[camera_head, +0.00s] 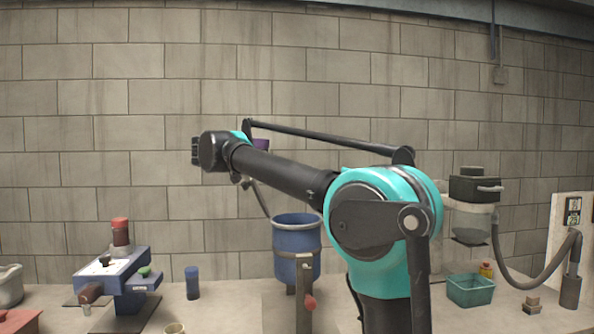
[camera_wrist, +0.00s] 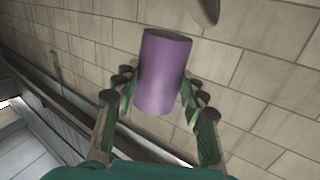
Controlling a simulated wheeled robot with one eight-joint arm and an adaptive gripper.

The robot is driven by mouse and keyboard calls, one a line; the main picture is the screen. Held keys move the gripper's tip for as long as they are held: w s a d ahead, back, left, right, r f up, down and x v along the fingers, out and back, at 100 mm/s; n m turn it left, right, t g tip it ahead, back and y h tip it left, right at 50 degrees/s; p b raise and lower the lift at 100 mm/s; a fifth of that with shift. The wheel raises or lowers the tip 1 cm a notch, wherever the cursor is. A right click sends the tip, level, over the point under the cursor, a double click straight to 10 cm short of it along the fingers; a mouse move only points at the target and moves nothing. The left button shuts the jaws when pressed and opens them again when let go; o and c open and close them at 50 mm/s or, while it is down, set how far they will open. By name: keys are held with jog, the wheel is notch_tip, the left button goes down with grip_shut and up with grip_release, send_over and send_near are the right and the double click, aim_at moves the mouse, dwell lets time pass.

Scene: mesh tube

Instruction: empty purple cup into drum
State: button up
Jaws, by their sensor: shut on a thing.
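The purple cup (camera_wrist: 162,70) is between the fingers of my gripper (camera_wrist: 160,95) in the wrist view. My gripper is shut on its sides. The cup's inside cannot be seen, so its contents cannot be told. In the head view only a small part of the cup (camera_head: 261,144) shows behind my arm, high above the table, and the gripper fingers are hidden. The blue drum (camera_head: 297,252) stands open at the top below my forearm. The cup is above the drum's rim and a little to its left in the picture.
A blue bench device (camera_head: 118,275) and a dark blue cylinder (camera_head: 192,282) stand left of the drum. A teal basket (camera_head: 470,290) and a machine with a hose (camera_head: 475,190) are at the right. The brick wall (camera_head: 200,60) is behind.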

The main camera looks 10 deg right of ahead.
jog(key=d+m+g+y, duration=0.1)
jog(key=m, duration=0.1)
jog(key=d+f+m+y, duration=0.1)
jog(key=d+m+y, duration=0.1)
jog(key=d+f+m+g+y+p, duration=0.1)
jog(key=d+m, duration=0.1)
jog(key=m, duration=0.1)
jog(key=shift+g+y, duration=0.3)
jog(key=shift+y, duration=0.1)
dwell(0.6)
jog(key=shift+d+r+m+y+p, duration=0.3)
jog(key=shift+r+m+y+p, duration=0.55)
jog(key=shift+m, duration=0.25)
jog(key=d+r+m+y, duration=0.1)
jog(key=d+r+m+y+p, duration=0.1)
jog(key=d+m+y, duration=0.1)
jog(key=shift+d+r+g+y, duration=0.1)
jog(key=shift+d+g+y, duration=0.1)
jog(key=shift+g+y, duration=0.1)
dwell(1.0)
jog(key=shift+d+r+m+y+p, duration=0.2)
jog(key=shift+d+m+y+p, duration=0.15)
jog(key=shift+m+p, duration=0.2)
